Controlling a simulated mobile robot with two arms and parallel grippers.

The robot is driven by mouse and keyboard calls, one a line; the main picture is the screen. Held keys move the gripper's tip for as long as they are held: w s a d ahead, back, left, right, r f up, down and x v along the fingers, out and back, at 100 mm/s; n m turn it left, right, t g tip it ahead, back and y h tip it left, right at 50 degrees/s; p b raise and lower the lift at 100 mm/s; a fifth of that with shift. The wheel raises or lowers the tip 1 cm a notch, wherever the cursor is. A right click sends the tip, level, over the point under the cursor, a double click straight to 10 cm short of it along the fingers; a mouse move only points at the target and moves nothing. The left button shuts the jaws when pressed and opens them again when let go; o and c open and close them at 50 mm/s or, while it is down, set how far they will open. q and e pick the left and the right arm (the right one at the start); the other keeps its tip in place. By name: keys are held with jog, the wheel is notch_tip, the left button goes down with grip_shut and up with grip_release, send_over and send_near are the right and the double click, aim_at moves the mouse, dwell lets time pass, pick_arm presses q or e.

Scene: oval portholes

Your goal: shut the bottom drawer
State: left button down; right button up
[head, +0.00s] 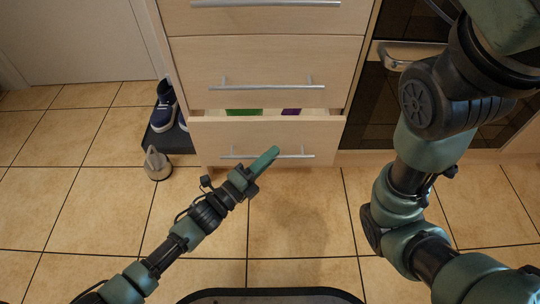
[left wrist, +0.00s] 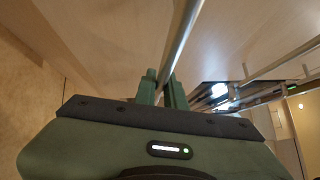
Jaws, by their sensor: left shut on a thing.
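The bottom drawer (head: 222,135) of the pale wood cabinet stands partly open, its front out from the cabinet face. A green thing and a purple thing show inside it through the gap. Its bar handle (head: 293,156) runs across the front. My left gripper (head: 270,156) is at the middle of this handle. In the left wrist view its green fingers (left wrist: 164,88) are shut on the metal handle bar (left wrist: 181,44), which passes between them. My right arm shows at the right in the head view, but its gripper is out of view.
The middle drawer (head: 265,58) above is shut. An oven door (head: 385,105) is to the right. Tiled floor in front is clear.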

aim_at(268, 146)
dwell(0.8)
pick_arm(q)
jog(key=w+b, duration=0.1)
jog(key=w, duration=0.2)
jog(key=shift+w+f, duration=0.15)
jog(key=shift+w, duration=0.45)
jog(key=shift+w+a, duration=0.1)
jog(key=shift+a, duration=0.05)
jog(key=c, duration=1.5)
grip_release()
